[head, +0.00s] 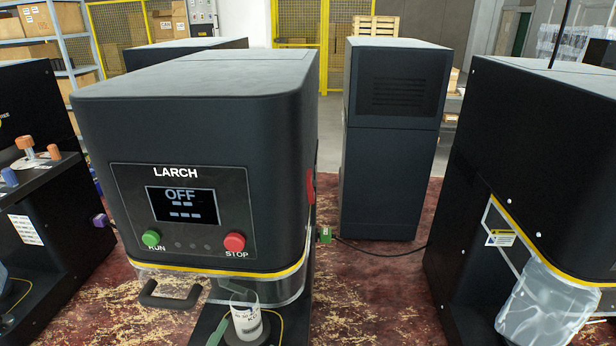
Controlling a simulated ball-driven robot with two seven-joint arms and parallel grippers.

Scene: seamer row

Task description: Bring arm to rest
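Neither of my grippers shows in the head view, and I see no part of either arm. The black machine marked LARCH (200,120) stands at centre left. Its display (183,206) reads OFF. A green RUN button (151,238) and a red STOP button (234,242) sit below the display. A clear guard (285,288) with a black handle (170,297) runs under the yellow-edged head. A pale labelled container (246,318) stands upright below the head, partly seen through the clear guard.
Another black machine (530,140) stands close at right, with a translucent wrapped part (545,305) at its front. A third machine (35,215) is at left. A tall black cabinet (390,135) stands behind. Worn red floor (375,295) lies open between the machines, crossed by a cable.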

